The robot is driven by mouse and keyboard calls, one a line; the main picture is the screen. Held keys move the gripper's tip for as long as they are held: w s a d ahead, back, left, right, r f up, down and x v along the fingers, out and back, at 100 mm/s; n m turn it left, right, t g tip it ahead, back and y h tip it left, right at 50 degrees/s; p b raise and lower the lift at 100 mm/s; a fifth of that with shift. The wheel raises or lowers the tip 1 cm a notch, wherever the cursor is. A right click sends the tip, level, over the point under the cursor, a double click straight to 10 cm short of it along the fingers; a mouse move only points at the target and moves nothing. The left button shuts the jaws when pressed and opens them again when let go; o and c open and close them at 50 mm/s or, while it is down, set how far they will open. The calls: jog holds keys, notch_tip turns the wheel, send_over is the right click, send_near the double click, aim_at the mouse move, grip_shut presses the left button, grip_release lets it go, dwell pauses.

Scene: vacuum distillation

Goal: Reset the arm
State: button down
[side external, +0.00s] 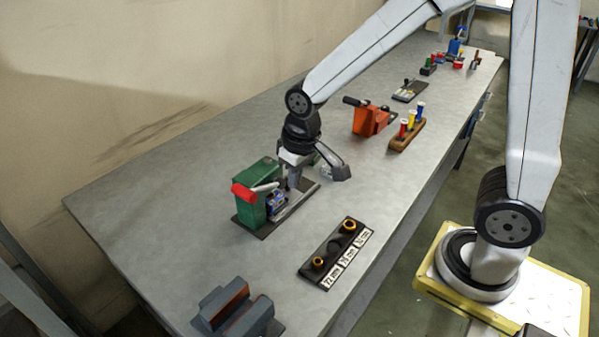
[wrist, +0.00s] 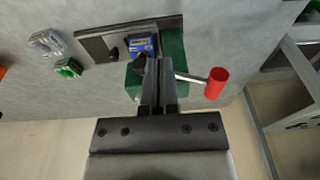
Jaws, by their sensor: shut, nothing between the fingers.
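My gripper (side external: 294,180) points down just behind and to the right of a green device (side external: 256,182) in the side view. In the wrist view its two fingers (wrist: 159,66) are together with nothing between them. The green device (wrist: 174,48) has a lever with a red handle (side external: 243,193), which also shows in the wrist view (wrist: 217,82). A blue part (side external: 277,203) sits beside the green body on a dark base plate; it also shows near the fingertips in the wrist view (wrist: 143,46). I cannot tell whether the fingers touch the device.
A dark labelled plate with brass fittings (side external: 318,283) and a grey block (side external: 228,300) lie nearer the camera. An orange device (side external: 368,121) and a wooden rack (side external: 407,137) with coloured pieces stand farther back. The bench (side external: 165,215) left of the green device is clear.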

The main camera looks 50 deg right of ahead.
jog(key=s+d+f+t, duration=0.1)
jog(key=s+d+f, duration=0.2)
jog(key=s, duration=0.4)
jog(key=shift+d, duration=0.5)
